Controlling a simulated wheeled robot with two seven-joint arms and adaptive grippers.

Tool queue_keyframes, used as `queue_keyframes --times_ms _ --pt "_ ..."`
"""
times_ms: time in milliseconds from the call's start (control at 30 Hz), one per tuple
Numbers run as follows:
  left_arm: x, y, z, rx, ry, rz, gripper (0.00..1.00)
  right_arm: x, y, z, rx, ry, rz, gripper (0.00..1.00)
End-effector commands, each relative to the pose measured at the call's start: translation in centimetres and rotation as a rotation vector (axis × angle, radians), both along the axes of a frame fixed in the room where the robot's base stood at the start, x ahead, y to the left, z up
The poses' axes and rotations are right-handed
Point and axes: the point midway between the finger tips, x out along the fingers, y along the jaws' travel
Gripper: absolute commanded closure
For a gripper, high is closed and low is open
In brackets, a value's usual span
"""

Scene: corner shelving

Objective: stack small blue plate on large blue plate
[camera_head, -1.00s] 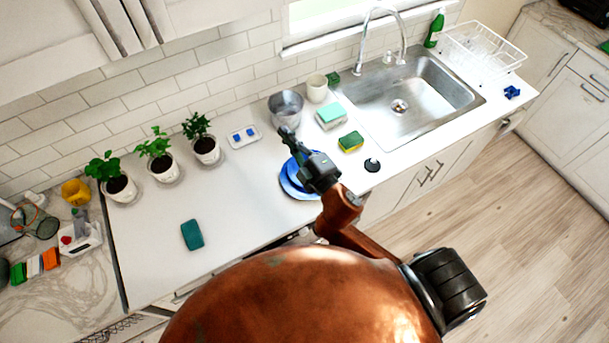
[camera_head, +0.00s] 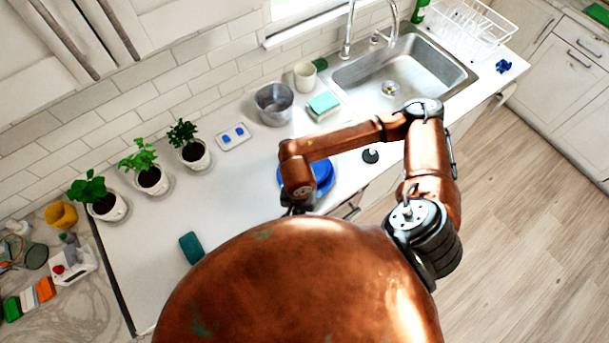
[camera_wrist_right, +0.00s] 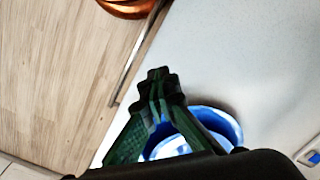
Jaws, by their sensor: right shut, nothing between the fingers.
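The blue plates (camera_head: 325,172) are on the counter, partly hidden behind my right forearm in the head view. In the right wrist view, a large blue plate (camera_wrist_right: 228,124) shows a pale rim, with a smaller blue ring inside it. The small blue plate seems to lie on the large one, but the fingers hide much of both. My right gripper (camera_wrist_right: 158,80) is shut and empty, in front of the plates in its wrist view. In the head view it is mostly hidden below my right wrist. My left gripper is not in view.
Potted plants (camera_head: 150,178) line the wall. A teal sponge (camera_head: 191,248) lies at left. The counter between is clear.

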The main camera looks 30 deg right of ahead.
Motion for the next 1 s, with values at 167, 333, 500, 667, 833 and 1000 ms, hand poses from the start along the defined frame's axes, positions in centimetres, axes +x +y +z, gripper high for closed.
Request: queue_keyframes --times_ms 167,333,500,667,833,1000 --pt "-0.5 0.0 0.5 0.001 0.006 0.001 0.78 1.5 -1.7 0.1 -0.027 -0.01 0.003 1.0" --pt "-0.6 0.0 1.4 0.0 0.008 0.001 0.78 3.8 -3.8 0.2 -0.026 -0.008 -0.001 1.0" --pt "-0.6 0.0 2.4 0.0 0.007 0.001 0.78 6.5 -6.1 0.2 -0.024 -0.009 -0.003 1.0" --pt "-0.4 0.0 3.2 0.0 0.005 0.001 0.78 8.8 -8.2 0.2 -0.022 -0.008 -0.004 1.0" --pt "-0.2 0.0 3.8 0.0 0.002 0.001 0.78 9.2 -8.5 -1.1 -0.019 -0.007 0.002 1.0" --pt "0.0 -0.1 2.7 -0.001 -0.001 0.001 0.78 9.2 -8.5 -1.8 -0.02 -0.008 0.002 1.0"
